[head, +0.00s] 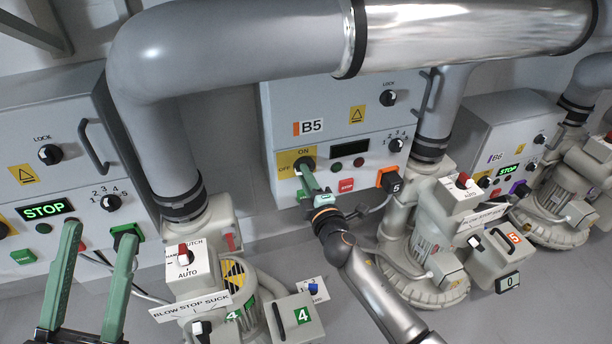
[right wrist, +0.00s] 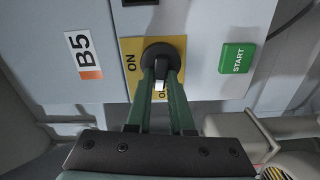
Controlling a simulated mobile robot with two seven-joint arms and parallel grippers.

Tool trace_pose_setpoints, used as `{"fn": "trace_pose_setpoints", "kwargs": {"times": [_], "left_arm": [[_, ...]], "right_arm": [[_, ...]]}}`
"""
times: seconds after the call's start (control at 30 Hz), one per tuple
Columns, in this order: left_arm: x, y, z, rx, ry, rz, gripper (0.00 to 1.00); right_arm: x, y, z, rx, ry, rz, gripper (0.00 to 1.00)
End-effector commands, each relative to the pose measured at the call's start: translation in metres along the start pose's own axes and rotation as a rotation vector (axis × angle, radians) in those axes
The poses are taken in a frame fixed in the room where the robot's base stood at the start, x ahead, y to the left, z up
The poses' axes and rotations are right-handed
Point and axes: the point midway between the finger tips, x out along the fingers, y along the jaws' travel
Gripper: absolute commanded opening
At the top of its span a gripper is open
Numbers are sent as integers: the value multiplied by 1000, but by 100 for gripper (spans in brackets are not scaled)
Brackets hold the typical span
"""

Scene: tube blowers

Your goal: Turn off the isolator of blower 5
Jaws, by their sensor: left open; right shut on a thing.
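The blower 5 panel, marked B5 (head: 350,108), is at the middle of the head view. Its isolator (head: 304,163) is a black rotary knob on a yellow ON/OFF plate (head: 287,158). In the right wrist view the knob (right wrist: 160,52) sits between the fingers of my right gripper (right wrist: 161,80), which is shut on it. The knob's white pointer (right wrist: 160,87) points down in that view, toward the partly hidden lower label and away from ON. My right gripper also shows in the head view (head: 309,178). My left gripper (head: 98,232) is open and empty, in front of the left panel.
A green START button (right wrist: 237,58) is beside the isolator. A red button (head: 346,185) and an orange-framed socket marked 5 (head: 390,180) are on the B5 panel's lower edge. Blower 4 (head: 235,285) stands between my arms. A large grey pipe (head: 230,45) runs overhead.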

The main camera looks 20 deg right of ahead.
Motion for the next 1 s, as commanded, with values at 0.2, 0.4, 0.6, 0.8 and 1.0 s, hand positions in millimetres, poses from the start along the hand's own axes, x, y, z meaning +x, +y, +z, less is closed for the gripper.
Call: {"fn": "trace_pose_setpoints", "kwargs": {"times": [0.2,0.4,0.6,0.8,1.0], "left_arm": [[1,0,-1,-1,1,-1,50],[1,0,-1,-1,2,-1,50],[1,0,-1,-1,2,-1,50],[1,0,-1,-1,2,-1,50],[1,0,-1,0,2,-1,50]], "right_arm": [[0,-1,0,-100,2,0,0],[0,-2,-1,-142,2,0,0],[0,-2,-1,-155,2,0,0],[0,-2,-1,-155,3,0,0],[0,-2,-1,-154,2,0,34]]}}
